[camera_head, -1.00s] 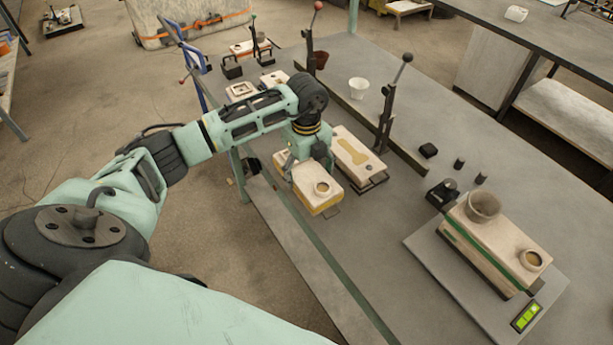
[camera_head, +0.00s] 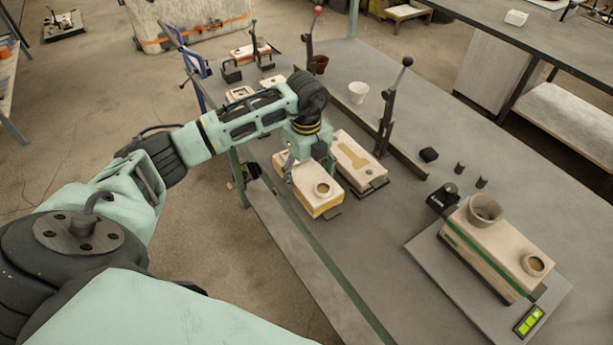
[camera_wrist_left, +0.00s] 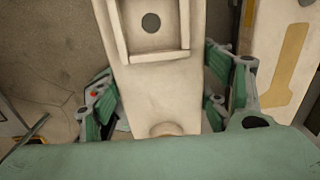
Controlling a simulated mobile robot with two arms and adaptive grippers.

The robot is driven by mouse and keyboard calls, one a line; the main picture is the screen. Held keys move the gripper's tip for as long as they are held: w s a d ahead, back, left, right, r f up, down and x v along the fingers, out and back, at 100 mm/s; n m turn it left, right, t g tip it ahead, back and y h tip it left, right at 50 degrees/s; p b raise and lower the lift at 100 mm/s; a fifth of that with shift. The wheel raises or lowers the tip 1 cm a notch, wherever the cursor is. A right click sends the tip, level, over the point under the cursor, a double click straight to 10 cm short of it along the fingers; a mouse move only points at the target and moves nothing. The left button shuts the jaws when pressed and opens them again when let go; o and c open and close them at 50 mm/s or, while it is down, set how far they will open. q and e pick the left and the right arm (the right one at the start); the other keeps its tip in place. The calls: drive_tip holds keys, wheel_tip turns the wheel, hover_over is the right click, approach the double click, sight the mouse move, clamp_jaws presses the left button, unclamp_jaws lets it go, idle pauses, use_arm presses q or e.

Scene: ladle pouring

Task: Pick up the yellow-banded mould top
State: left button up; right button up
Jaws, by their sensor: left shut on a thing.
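The yellow-banded mould top (camera_head: 301,187) is a pale block with a round cup-like opening near its front end and a yellow band along its lower side. My left gripper (camera_head: 308,170) is over its rear part and shut on it. In the left wrist view the pale block (camera_wrist_left: 150,85) lies between the two green fingers of the gripper (camera_wrist_left: 160,102), with a raised frame and a dark hole on top. A dark handle shows under its front right edge. I cannot tell whether it is clear of what is below. My right gripper is out of view.
An open mould half (camera_head: 352,160) with a tan cavity lies close to the right. A green-banded mould (camera_head: 490,240) with a cup on it stands on a scale (camera_head: 425,250). Upright levers (camera_head: 388,110) stand behind. The table's middle is clear.

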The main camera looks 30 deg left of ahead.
sight(307, 171)
use_arm(q)
drive_tip(key=shift+w+r, duration=0.1)
drive_tip(key=shift+r, duration=0.45)
drive_tip(key=shift+r+b, duration=0.45)
drive_tip(key=shift+r, duration=0.5)
drive_tip(key=w+d+r+b, duration=0.3)
drive_tip(key=d+r, duration=0.4)
drive_tip(key=d, duration=0.4)
drive_tip(key=shift+w, duration=0.35)
